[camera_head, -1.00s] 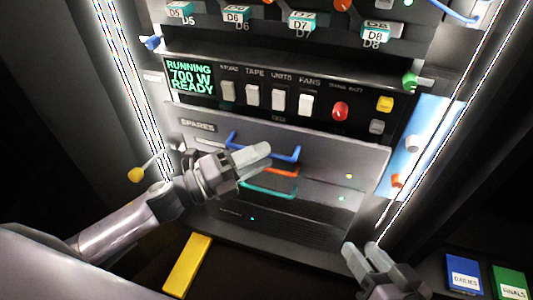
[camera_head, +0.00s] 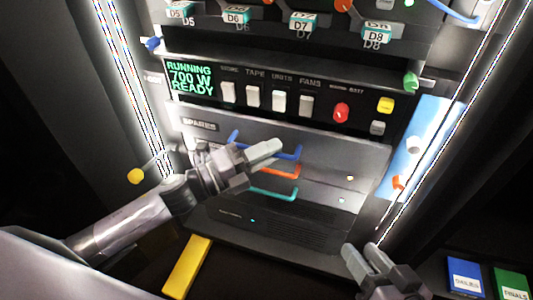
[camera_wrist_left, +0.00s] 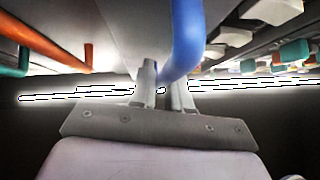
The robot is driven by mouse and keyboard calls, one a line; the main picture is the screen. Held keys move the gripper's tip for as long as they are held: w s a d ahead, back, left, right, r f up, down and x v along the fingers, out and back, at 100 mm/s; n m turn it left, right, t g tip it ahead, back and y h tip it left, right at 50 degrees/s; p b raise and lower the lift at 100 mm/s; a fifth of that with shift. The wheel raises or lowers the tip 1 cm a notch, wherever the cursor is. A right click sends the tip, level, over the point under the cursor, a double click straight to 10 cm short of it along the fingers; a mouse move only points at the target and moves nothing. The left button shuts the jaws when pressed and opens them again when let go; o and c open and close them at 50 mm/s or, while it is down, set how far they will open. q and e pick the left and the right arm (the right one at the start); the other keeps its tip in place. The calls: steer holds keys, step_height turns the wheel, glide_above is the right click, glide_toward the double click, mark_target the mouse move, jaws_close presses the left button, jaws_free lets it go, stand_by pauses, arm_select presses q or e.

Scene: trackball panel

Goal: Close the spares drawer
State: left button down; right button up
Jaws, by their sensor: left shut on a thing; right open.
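The spares drawer (camera_head: 335,150) is the grey front labelled SPARES below the switch row in the head view. It has a blue bar handle (camera_head: 285,157). My left gripper (camera_head: 268,147) is shut on this handle near its middle. In the left wrist view the blue handle (camera_wrist_left: 185,38) passes between the two fingers (camera_wrist_left: 165,88). The left hand hides part of the drawer front. How far the drawer stands out is hard to tell. My right gripper (camera_head: 362,255) is open and empty, low and to the right of the drawer.
An orange handle (camera_head: 286,172) and a teal handle (camera_head: 275,194) lie just below the blue one. Above are white switches (camera_head: 279,97), a red knob (camera_head: 341,112) and a green display (camera_head: 190,77). A yellow bar (camera_head: 187,266) lies at lower left. Blue and green boxes stand at lower right.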

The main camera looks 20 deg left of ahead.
arm_select(q)
steer(key=w, duration=0.3)
steer(key=shift+w, duration=0.15)
steer(key=shift+a+r, duration=0.1)
steer(key=c, duration=1.2)
jaws_free()
steer(key=shift+w, duration=0.1)
steer(key=shift+s+a+f, duration=0.15)
steer(key=shift+s+f, duration=0.1)
steer(key=shift+s, duration=0.05)
steer(key=shift+r+p+v, duration=0.1)
steer(key=shift+p+v, duration=0.15)
steer(key=shift+v, duration=1.4)
steer(key=shift+r+p+v, duration=0.15)
steer(key=shift+p+v, duration=0.1)
steer(key=shift+v, duration=1.35)
arm_select(e)
steer(key=shift+s+d+f+h, duration=0.15)
steer(key=shift+d+h, duration=0.15)
steer(key=shift+d, duration=0.1)
